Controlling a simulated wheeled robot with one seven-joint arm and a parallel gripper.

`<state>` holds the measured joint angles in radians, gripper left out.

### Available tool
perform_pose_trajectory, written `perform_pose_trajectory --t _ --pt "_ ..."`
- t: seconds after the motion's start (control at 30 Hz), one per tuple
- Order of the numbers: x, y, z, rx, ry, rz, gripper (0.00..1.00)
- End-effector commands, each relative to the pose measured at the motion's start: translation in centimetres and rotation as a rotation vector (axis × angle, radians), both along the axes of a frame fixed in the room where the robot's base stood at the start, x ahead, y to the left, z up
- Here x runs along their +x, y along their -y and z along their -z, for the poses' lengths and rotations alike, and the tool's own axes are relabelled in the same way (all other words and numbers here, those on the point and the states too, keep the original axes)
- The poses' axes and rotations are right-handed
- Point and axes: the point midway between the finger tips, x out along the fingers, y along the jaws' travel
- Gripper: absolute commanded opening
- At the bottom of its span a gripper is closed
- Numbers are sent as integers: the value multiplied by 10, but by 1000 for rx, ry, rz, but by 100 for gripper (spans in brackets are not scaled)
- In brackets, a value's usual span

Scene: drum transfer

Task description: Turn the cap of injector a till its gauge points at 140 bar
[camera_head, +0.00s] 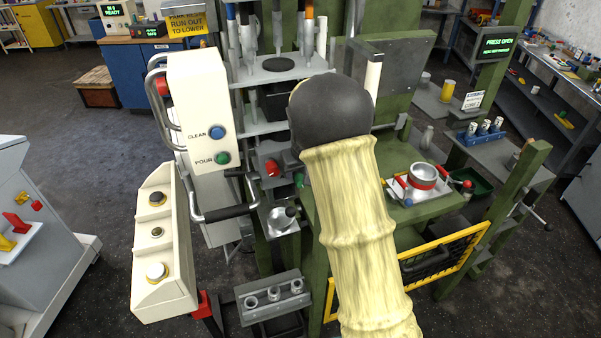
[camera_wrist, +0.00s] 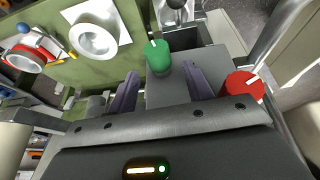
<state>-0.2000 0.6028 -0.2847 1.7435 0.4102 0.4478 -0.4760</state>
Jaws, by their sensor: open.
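My gripper (camera_wrist: 161,72) is open in the wrist view, its two dark fingers apart with nothing held between them. A green knob (camera_wrist: 157,58) with a white mark lies just beyond the fingertips, roughly between them; I cannot tell whether they touch. A red knob (camera_wrist: 246,87) with a white mark is right of the fingers. The red knob (camera_head: 271,168) and green knob (camera_head: 299,180) also show in the head view, beside my sleeved arm. My gripper is hidden there. I cannot identify injector a or its cap, and no gauge reading is legible.
A grey rack (camera_head: 252,314) with metal cylinders stands low in front. A cream control panel (camera_head: 205,110) is at left. A red-banded pot (camera_head: 422,170) stands at right, above a yellow-framed guard (camera_head: 478,231). A round metal dish (camera_wrist: 92,42) lies upper left in the wrist view.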

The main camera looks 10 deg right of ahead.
Motion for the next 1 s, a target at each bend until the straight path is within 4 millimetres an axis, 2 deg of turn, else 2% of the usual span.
perform_pose_trajectory --t 0.13,0.3,0.6,0.67,0.83,1.0 --pt "8 1 19 -1 -2 1 51" --pt "13 0 33 0 -1 1 51" --pt "14 0 35 0 1 1 51" --pt "14 0 35 1 1 1 41" --pt "14 0 35 1 1 1 8" --pt "14 0 36 5 -1 2 6"
